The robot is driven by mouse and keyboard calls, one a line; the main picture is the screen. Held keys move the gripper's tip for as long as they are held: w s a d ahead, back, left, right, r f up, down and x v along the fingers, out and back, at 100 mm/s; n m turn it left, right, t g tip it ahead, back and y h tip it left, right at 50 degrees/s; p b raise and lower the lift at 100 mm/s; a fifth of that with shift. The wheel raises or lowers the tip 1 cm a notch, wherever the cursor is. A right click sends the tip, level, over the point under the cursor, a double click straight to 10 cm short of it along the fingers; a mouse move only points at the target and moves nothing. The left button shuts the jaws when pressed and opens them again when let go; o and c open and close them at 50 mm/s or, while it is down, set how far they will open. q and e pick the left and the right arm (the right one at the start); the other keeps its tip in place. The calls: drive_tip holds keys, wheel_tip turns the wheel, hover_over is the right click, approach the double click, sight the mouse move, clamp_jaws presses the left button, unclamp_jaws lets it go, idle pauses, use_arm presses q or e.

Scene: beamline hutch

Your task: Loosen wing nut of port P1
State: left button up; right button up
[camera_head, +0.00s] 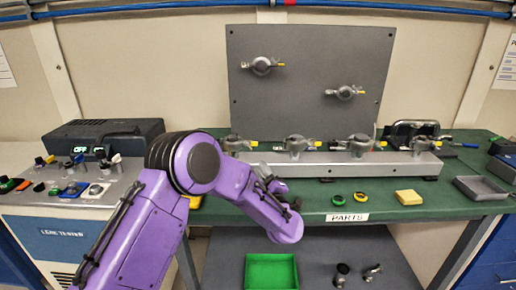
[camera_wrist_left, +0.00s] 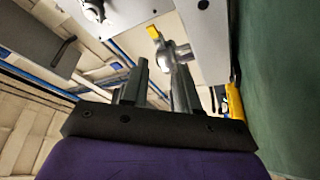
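A grey metal rail (camera_head: 340,165) on the green bench carries several clamped ports with yellow-tipped wing nuts. The leftmost clamp (camera_head: 237,144) stands just beyond my left gripper (camera_head: 272,182); I cannot read which port is P1. In the left wrist view, a silver clamp (camera_wrist_left: 172,50) with a yellow-tipped wing nut (camera_wrist_left: 154,33) lies ahead of the fingertips. My left gripper (camera_wrist_left: 160,68) is open, its two dark fingers apart with nothing clearly held between them. My wrist hides part of the bench in the head view. My right gripper is not in view.
A grey panel (camera_head: 310,75) behind the rail holds two more clamps. A green bin (camera_head: 271,270) sits below. A control box (camera_head: 103,139) stands left.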

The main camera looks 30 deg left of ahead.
sight(249, 148)
use_arm(q)
drive_tip(key=x, duration=0.3)
drive_tip(key=p+x, duration=0.1)
drive_tip(key=x, duration=0.2)
drive_tip(key=p+x, duration=0.1)
drive_tip(key=x, duration=0.2)
drive_tip(key=shift+s+a+r, duration=0.2)
drive_tip(key=shift+a+r, duration=0.15)
drive_tip(key=shift+r, duration=0.05)
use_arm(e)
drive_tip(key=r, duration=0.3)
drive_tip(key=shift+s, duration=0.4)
use_arm(q)
clamp_jaws()
